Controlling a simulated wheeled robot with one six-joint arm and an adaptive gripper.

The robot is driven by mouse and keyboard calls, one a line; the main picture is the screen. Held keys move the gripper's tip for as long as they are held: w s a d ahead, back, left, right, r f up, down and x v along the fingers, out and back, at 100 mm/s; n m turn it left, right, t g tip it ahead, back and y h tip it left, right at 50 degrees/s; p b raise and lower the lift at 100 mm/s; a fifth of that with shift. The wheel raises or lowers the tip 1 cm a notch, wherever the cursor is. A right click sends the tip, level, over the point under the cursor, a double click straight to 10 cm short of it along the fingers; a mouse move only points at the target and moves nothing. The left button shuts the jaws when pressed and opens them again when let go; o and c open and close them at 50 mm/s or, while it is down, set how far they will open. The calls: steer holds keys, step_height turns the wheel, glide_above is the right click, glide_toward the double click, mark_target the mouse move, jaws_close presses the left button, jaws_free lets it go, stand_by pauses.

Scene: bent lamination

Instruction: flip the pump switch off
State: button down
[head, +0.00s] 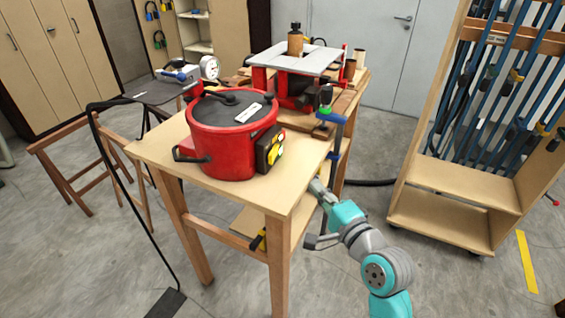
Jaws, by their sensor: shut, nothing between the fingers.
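A large red pot (225,150) with a dark lid (228,108) stands on the wooden table. On its right side is a black box (262,150) with a yellow face (274,154); this looks like a switch housing. Its on or off position is too small to tell. My gripper (317,187) is shut and empty, just off the table's right edge, to the right of and lower in the picture than the box. It is apart from the box. The fingertips are small in this view.
The table (150,150) has bare top at its front. Behind the pot stand a red machine with a grey plate (297,60) and a blue-handled clamp (325,120). A clamp rack (455,215) is at the right.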

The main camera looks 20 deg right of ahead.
steer(key=shift+w, duration=0.1)
glide_toward(274, 156)
steer(key=w+d, duration=0.1)
steer(key=w, duration=0.1)
steer(key=w+d, duration=0.2)
steer(key=shift+w+a+f, duration=0.1)
steer(key=shift+w+a, duration=1)
steer(key=shift+a, duration=0.1)
steer(key=shift+w+a, duration=0.4)
steer(key=shift+a, duration=0.05)
steer(key=shift+a, duration=0.1)
steer(key=shift+w+a, duration=0.15)
steer(key=shift+a, duration=0.15)
steer(key=shift+d, duration=0.1)
